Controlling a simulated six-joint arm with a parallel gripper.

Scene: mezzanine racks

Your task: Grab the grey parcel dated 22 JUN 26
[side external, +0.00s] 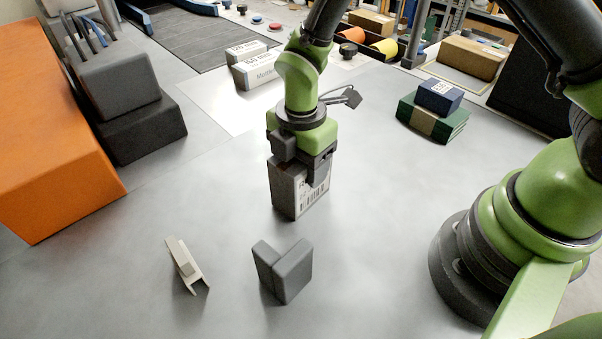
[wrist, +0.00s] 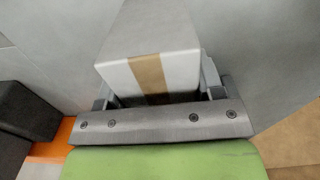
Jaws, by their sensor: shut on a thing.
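A grey parcel (side external: 286,192) stands upright at mid-table in the side view, with a white barcode label on its right-hand face. The date on it is too small to read. My gripper (side external: 318,168) points down over it and is shut on its upper part. In the wrist view the parcel (wrist: 152,45) lies between the two fingers of my gripper (wrist: 155,84), and a tan tape strip runs down its pale end. I cannot tell whether its base touches the table.
A dark grey angled block (side external: 290,270) and a beige bracket (side external: 186,268) lie in front. Pale labelled boxes (side external: 256,72) stand behind. A blue box (side external: 439,96) rests on green boxes (side external: 447,126) at right. An orange block (side external: 55,130) borders the left.

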